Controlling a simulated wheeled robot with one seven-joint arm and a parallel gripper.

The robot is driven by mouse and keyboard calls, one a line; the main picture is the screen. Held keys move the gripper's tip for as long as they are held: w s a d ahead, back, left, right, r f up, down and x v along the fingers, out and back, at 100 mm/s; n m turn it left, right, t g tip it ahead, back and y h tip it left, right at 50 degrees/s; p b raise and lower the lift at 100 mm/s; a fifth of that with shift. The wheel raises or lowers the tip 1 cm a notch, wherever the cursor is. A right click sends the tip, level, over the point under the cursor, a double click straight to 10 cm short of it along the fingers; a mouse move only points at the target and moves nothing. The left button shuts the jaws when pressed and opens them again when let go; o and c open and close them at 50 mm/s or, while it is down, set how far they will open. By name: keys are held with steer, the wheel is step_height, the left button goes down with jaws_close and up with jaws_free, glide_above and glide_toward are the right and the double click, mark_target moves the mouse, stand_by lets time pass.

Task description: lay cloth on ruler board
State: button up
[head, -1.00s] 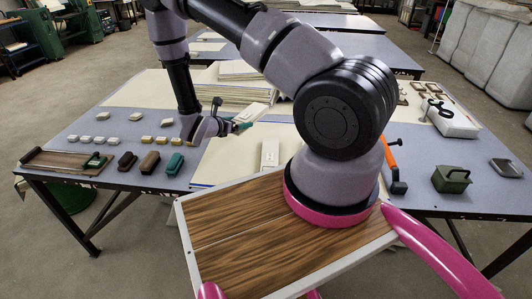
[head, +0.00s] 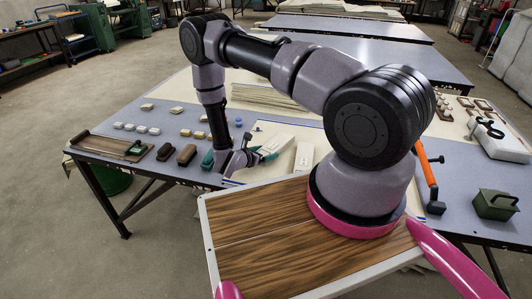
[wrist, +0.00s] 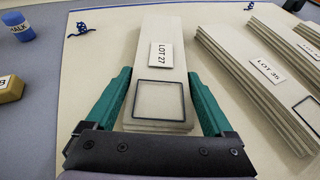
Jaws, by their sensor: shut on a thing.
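My gripper (wrist: 160,105) has teal fingers on both sides of a long pale folded cloth (wrist: 158,65) labelled LOT 27, and is shut on it. A dark square outline shows on the cloth's near end. In the head view my gripper (head: 258,157) is low over the table's front part, with the cloth (head: 277,145) pointing away to the right. Whether the cloth touches the surface beneath is hard to tell. A dark wooden board (head: 92,143) lies at the table's left end; no ruler marks can be made out.
A pale folded stack labelled LOT 35 (wrist: 262,68) lies right of the held cloth. Blue chalk (wrist: 18,27) and a yellow block (wrist: 10,89) are at left. An orange-handled tool (head: 428,178) and a green box (head: 494,204) lie right. A large beige sheet (wrist: 105,30) covers the middle.

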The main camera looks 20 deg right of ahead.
steer(key=o, duration=1.2)
steer(key=shift+r, duration=0.15)
steer(key=v, duration=1.1)
steer(key=shift+s+a+r, duration=0.1)
steer(key=shift+s+a, duration=0.15)
steer(key=shift+a, duration=0.05)
